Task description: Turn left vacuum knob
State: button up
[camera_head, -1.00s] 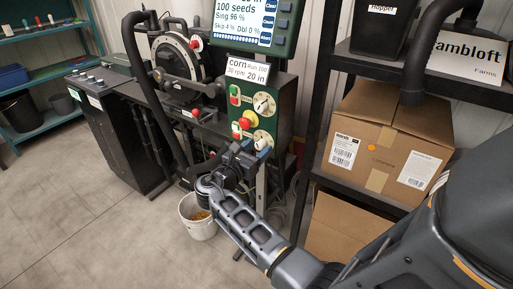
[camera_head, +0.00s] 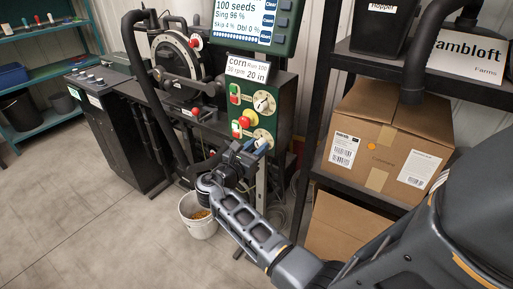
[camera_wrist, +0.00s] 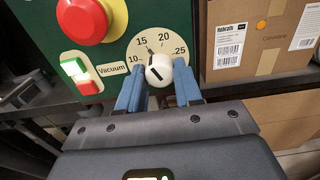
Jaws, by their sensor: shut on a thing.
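The vacuum knob (camera_wrist: 158,70) is white and round, with a dark line on its face. It sits on a cream dial (camera_wrist: 160,46) marked 10, 15, 20 and 25, with a "Vacuum" label at its lower left. My gripper (camera_wrist: 159,88) has its two blue fingers on either side of the knob and is shut on it. In the head view my gripper (camera_head: 258,148) reaches up to the lower dial of the green panel (camera_head: 281,108), where the fingers partly hide the knob.
A red button on a yellow base (camera_wrist: 84,18) and a green-and-red rocker switch (camera_wrist: 80,74) lie left of the knob. Another knob (camera_head: 264,103) is above it. A shelf with a cardboard box (camera_head: 385,140) stands close on the right. A white bucket (camera_head: 198,222) is on the floor.

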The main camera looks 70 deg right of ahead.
jog(key=m+b, duration=0.2)
jog(key=m, duration=0.3)
jog(key=shift+f+m, duration=0.15)
jog(key=shift+m, duration=0.15)
jog(key=shift+w+m+b, duration=0.1)
jog(key=shift+m+b, duration=1.25)
jog(key=shift+m, duration=0.65)
jog(key=o, duration=1)
jog(key=shift+r, duration=0.2)
jog(key=shift+o, duration=0.2)
jog(key=b+v, duration=0.1)
jog(key=v, duration=0.6)
jog(key=shift+a, duration=0.4)
jog(key=shift+w, duration=0.1)
